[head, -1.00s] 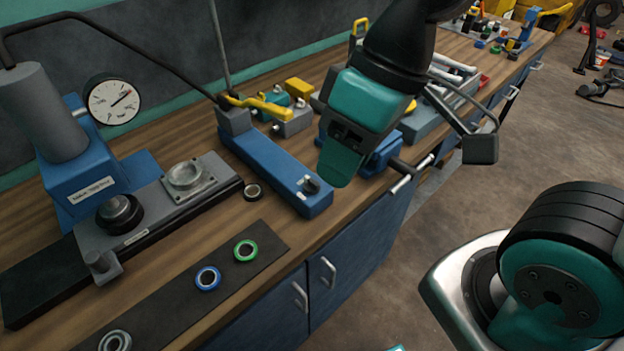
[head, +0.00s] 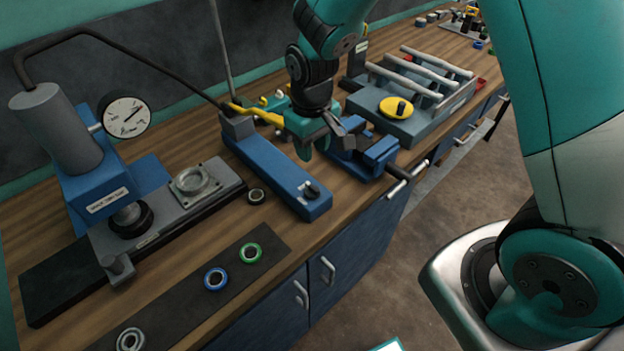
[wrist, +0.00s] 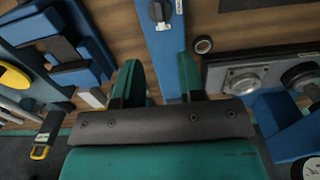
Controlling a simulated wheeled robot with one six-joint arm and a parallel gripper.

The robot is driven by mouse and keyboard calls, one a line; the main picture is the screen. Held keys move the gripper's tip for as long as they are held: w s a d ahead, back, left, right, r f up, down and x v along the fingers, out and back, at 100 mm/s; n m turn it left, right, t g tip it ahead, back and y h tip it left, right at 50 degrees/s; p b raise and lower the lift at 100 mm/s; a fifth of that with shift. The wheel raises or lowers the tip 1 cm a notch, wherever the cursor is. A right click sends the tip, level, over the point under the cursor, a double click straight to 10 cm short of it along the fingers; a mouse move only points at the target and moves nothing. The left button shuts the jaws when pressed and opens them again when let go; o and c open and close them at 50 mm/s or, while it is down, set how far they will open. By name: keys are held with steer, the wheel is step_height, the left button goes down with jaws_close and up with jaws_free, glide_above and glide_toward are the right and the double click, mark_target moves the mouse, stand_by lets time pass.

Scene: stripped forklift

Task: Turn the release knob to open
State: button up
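The blue hand pump (head: 270,165) lies on the bench, with a yellow lever at its far end. A small black knob (head: 311,190), which looks like the release knob, sits on its near end. My gripper (head: 318,146) is above the bench near the pump, apart from the knob, pointing down. In the wrist view the two teal fingers of my gripper (wrist: 158,72) are spread with nothing between them. The knob (wrist: 160,11) shows there beyond the fingertips, near the top edge, and the pump body (wrist: 163,45) runs between the fingers.
A blue vise (head: 365,152) stands close to the right of my gripper. A press with a gauge (head: 126,117) stands at left. A dark mat (head: 185,305) with several rings lies in front. A grey fixture (head: 420,115) with a yellow disc is behind right.

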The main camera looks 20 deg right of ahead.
mark_target(312, 186)
step_height(312, 186, down, 12)
steer(key=shift+r+p, duration=0.2)
steer(key=shift+p, duration=1.05)
steer(key=shift+c, duration=0.4)
jaws_close()
